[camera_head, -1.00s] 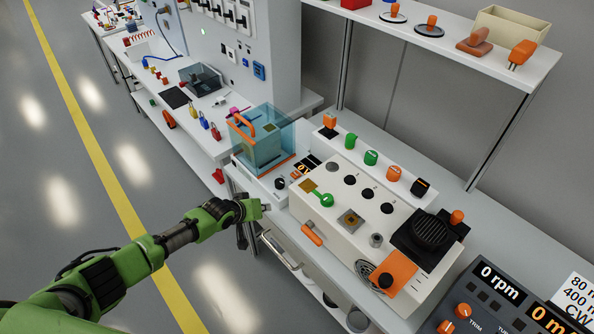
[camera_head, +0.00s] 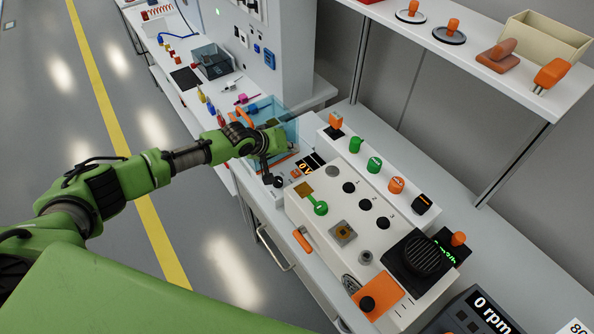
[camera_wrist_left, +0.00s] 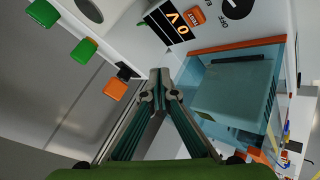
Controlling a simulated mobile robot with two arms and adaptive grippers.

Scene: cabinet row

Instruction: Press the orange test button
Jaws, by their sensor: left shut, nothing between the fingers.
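The small orange button (camera_head: 296,173) sits beside the 0 V display (camera_head: 306,168) on the low white unit with the blue clear cover. In the left wrist view the orange button (camera_wrist_left: 195,16) is at the top, next to the display (camera_wrist_left: 176,27); its lettering is too small to read surely. My left gripper (camera_head: 267,181) is shut and empty, in front of the blue cover, left of the button in the head view. In the left wrist view its fingertips (camera_wrist_left: 160,76) point up toward the display, apart from the button. My right gripper is not in view.
The blue clear cover (camera_wrist_left: 225,95) stands close to my left fingers. A black knob (camera_head: 278,182) is on the same unit. The long white panel (camera_head: 330,210) with several buttons is to the right. A shelf (camera_head: 440,45) overhangs the back.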

